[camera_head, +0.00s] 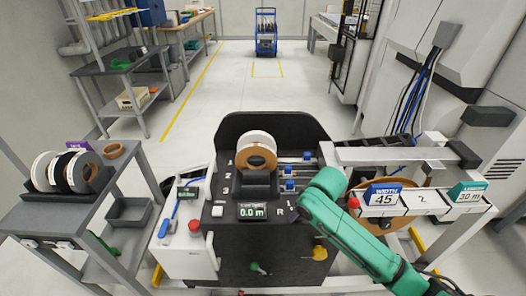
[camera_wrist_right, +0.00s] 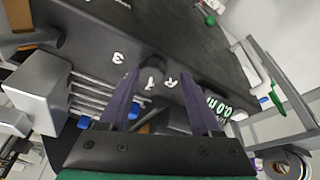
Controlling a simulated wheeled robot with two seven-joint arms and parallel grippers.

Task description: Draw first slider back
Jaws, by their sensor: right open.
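Three sliders with blue blocks sit on rails on the right of the black machine in the head view: a far one (camera_head: 307,156), a middle one (camera_head: 288,170) and a near one (camera_head: 290,185). The numbers 1, 2 and 3 run from far to near on the machine's left. In the right wrist view, the rails (camera_wrist_right: 92,92) lie left of my right gripper (camera_wrist_right: 160,76), with a blue block (camera_wrist_right: 135,109) near the left finger. The right gripper is open above the machine, its fingers apart with nothing clearly held. In the head view my green arm hides its fingers. My left gripper is out of view.
A white and brown roll (camera_head: 257,150) stands on the machine, behind a display (camera_head: 252,211) reading 0.0 m. A side table (camera_head: 40,215) with several rolls is at the left. A metal frame with signs (camera_head: 383,195) is at the right. Open floor lies behind.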

